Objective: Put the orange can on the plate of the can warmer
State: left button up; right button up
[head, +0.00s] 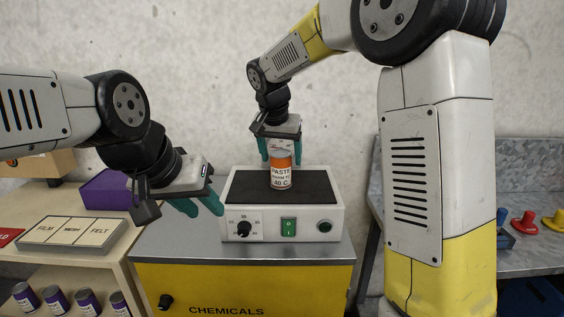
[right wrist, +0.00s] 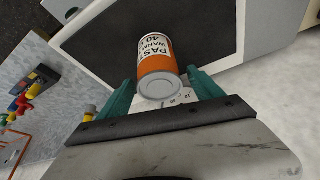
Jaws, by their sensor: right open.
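The orange can (head: 281,172), with a white label reading "PASTE WARM TO 40 C", stands upright on the black plate (head: 245,190) of the can warmer (head: 325,212). My right gripper (head: 280,157) is above and around the can's upper part, with its teal fingers apart on either side. In the right wrist view the can (right wrist: 158,66) is between the open fingers (right wrist: 163,84), and its base meets the black plate (right wrist: 110,35). My left gripper (head: 207,210) is open and empty, left of the warmer.
The warmer stands on a yellow chemicals cabinet (head: 200,285) and has a dial and a green switch (head: 288,225). At left is a shelf with a purple box (head: 105,190), a labelled tray (head: 75,232) and several cans. A metal bench (head: 525,170) stands at right.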

jog(key=d+v, duration=0.1)
jog(key=v, duration=0.7)
jog(key=s+d+n+y, duration=0.2)
jog(key=s+d, duration=0.8)
jog(key=s, duration=0.1)
jog(key=s+d+f+t, duration=0.1)
jog(key=s+d+f, duration=0.1)
jog(key=s, duration=0.4)
jog(key=s+d+f+n+y, duration=0.1)
jog(key=s+d+f, duration=0.1)
jog(key=s, duration=0.5)
jog(key=shift+d+f+n+t, duration=0.15)
jog(key=shift+f+n+t, duration=0.2)
jog(key=shift+f, duration=0.5)
